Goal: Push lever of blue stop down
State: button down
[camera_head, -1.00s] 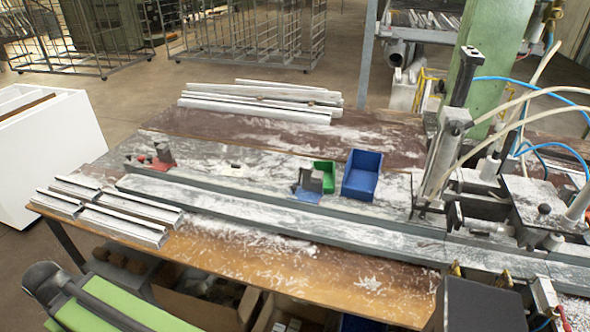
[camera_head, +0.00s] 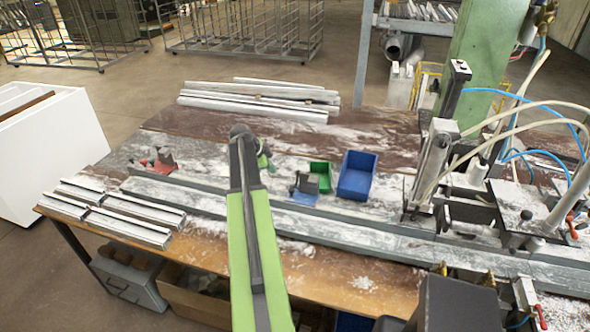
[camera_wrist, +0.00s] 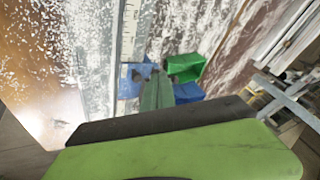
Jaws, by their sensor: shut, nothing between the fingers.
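The blue stop (camera_head: 304,197) sits on the bench along the long rail, with a grey upper part on a blue base. Its blue base also shows in the wrist view (camera_wrist: 134,80), partly covered by a grey-green shape that I cannot clearly tell apart as lever or finger. My gripper (camera_head: 264,158) is small and partly hidden behind my arm in the head view. It hangs above the bench to the left of the blue stop, apart from it in the picture. It is shut and empty. The lever's exact position is too small to tell.
A green bin (camera_head: 320,170) and a blue bin (camera_head: 358,176) stand just right of and behind the stop. A red stop (camera_head: 158,163) is further left along the rail (camera_head: 215,202). White profiles lie at the front left and back. A clamp machine (camera_head: 435,165) stands to the right.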

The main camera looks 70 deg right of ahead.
jog(key=s+d+r+m, duration=0.1)
jog(key=s+d+m, duration=0.1)
jog(key=s, duration=0.3)
jog(key=shift+d+g, duration=0.3)
jog(key=shift+d, duration=0.6)
jog(key=b, duration=0.8)
send_over(296, 184)
notch_tip(296, 184, down, 9)
jog(key=shift+w+d+r, duration=0.1)
jog(key=shift+r, duration=0.25)
